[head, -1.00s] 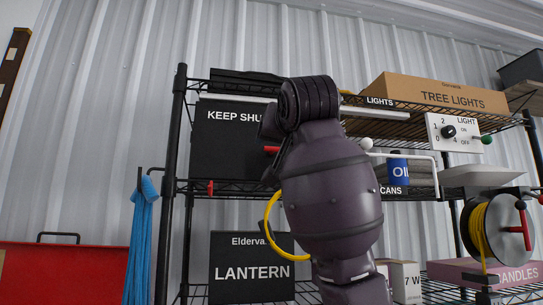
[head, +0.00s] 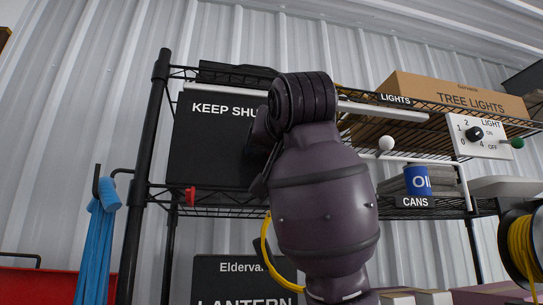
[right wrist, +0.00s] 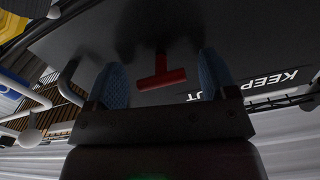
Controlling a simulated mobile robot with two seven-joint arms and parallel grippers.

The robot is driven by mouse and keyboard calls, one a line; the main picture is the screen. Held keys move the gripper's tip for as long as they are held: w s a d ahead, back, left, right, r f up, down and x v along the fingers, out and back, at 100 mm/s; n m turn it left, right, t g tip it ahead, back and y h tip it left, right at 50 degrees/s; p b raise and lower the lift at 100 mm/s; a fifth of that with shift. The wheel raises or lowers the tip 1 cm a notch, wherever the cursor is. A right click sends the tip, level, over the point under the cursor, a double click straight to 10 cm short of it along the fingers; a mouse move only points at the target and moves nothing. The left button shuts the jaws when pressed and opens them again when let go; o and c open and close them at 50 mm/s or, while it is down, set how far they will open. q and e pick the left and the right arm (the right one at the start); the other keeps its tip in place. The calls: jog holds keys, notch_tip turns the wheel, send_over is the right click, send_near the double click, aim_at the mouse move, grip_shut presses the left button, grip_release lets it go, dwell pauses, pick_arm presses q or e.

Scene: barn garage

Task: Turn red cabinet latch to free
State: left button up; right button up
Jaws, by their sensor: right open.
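The black cabinet (head: 215,150) marked KEEP SHUT stands on the upper rack shelf, partly behind my right arm. Its red latch (right wrist: 161,80) shows in the right wrist view as a T-shaped handle on the dark door, with its crossbar facing me. My right gripper (right wrist: 162,88) is open, with one blue fingertip on each side of the latch. A gap shows between the latch and each fingertip. In the head view the latch and the fingertips are hidden behind my arm. My left gripper is not in view.
A red clip (head: 190,196) sits on the shelf edge below the cabinet. To the right are a white ball-ended lever (head: 386,145), a blue can (head: 417,180) and a switch panel (head: 480,135). A lantern box (head: 225,280) and yellow hose (head: 268,250) are below.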

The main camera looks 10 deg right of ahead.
jog(key=shift+s+r, duration=0.1)
jog(key=shift+c, duration=0.6)
jog(key=c, duration=0.7)
